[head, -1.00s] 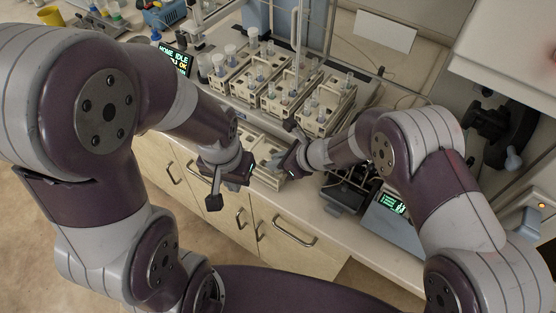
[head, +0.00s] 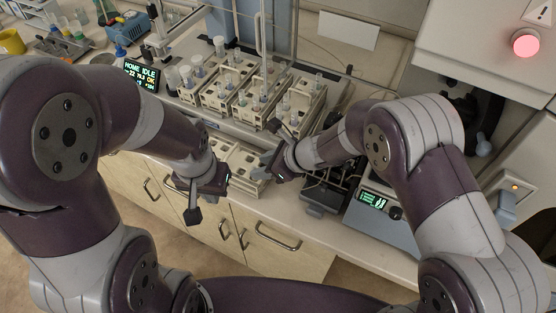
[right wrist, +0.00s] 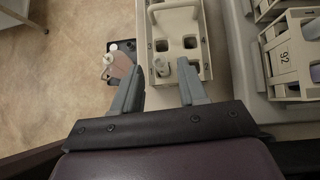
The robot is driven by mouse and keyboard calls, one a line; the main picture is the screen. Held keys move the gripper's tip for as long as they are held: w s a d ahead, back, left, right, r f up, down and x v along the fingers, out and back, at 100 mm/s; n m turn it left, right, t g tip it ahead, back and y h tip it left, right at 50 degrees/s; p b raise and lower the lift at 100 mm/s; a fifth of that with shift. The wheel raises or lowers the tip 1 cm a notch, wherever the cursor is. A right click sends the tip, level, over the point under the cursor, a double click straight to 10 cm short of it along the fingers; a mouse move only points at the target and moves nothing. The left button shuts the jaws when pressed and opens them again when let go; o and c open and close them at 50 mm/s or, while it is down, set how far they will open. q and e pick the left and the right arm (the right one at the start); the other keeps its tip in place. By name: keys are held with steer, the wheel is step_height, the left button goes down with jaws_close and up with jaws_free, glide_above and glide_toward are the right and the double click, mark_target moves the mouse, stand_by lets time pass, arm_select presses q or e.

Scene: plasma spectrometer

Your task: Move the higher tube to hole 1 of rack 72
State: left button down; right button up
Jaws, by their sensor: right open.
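A small light rack (head: 243,165) stands on the front of the bench between my grippers. In the right wrist view this rack (right wrist: 206,72) has square holes, a handle and a pale tube (right wrist: 187,72) standing in it. My right gripper (head: 267,149) is open, its fingers (right wrist: 160,90) apart over the rack's near end, the right finger close to the tube. Three racks behind (head: 207,92) (head: 250,106) (head: 302,108) hold several capped tubes. Rack 72 and the higher tube cannot be identified.
A rack at the right of the wrist view bears a label like 92 (right wrist: 284,55). A lit display (head: 141,75) stands left of the racks. A device with a green readout (head: 372,199) stands at right. Glass panels and a rod rise behind the racks.

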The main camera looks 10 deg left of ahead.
steer(key=v, duration=0.8)
steer(key=shift+s, duration=0.1)
